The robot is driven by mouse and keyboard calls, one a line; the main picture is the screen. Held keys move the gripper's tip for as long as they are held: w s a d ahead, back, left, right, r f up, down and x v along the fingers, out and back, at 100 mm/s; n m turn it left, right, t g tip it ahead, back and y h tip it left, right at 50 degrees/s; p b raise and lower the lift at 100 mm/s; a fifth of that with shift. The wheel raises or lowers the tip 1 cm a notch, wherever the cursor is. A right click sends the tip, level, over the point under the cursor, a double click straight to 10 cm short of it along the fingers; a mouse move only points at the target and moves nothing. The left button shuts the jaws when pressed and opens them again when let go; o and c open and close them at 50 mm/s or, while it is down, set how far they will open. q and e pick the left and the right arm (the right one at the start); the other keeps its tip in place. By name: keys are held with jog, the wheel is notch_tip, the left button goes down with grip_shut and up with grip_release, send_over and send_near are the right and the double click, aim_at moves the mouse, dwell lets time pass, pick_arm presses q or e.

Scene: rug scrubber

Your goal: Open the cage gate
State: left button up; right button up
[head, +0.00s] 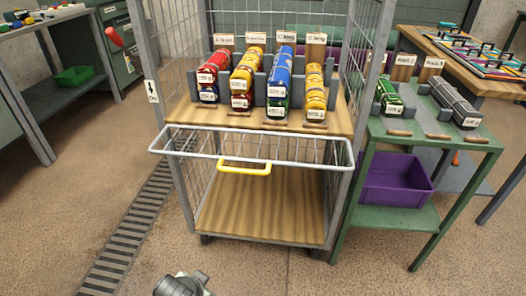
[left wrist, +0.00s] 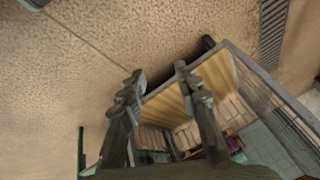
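The cage (head: 186,160) is a grey wire trolley with two wooden decks, in the middle of the head view. Its gate (head: 312,154) is a rounded grey wire frame that juts out towards me at the upper deck's front edge. A yellow handle (head: 245,168) hangs from the gate's near bar. The lower deck (head: 260,205) is bare and its front is open. My left gripper (left wrist: 158,82) is open and empty in the left wrist view, with the trolley's lower part beyond its fingers. Part of my left arm shows at the head view's bottom edge. My right gripper is out of view.
A green table (head: 435,125) with a purple bin (head: 395,183) is close on the right. A grey bench (head: 25,90) is at left. The floor in front is clear, with a drain grate (head: 130,225) at left.

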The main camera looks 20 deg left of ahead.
pick_arm(q)
jog(key=w+a+r+m+t+y+b, duration=0.1)
jog(key=w+a+r+m+t, duration=0.25)
jog(key=w+r+t, duration=0.35)
jog(key=m+t+h+b, duration=0.2)
jog(key=m+t+h, duration=0.5)
jog(key=m, duration=0.8)
send_near(241, 169)
jog(key=w+f+t, duration=0.1)
jog(key=w, duration=0.2)
jog(key=shift+y, duration=0.4)
jog(key=x, duration=0.2)
jog(key=p+x, duration=0.1)
jog(key=x, duration=0.1)
jog(key=d+x, duration=0.1)
jog(key=x, duration=0.1)
jog(key=shift+w+r, duration=0.1)
jog(key=shift+w, duration=0.4)
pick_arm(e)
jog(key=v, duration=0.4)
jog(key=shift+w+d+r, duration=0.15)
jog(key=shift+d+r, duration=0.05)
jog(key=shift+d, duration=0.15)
pick_arm(q)
grip_shut()
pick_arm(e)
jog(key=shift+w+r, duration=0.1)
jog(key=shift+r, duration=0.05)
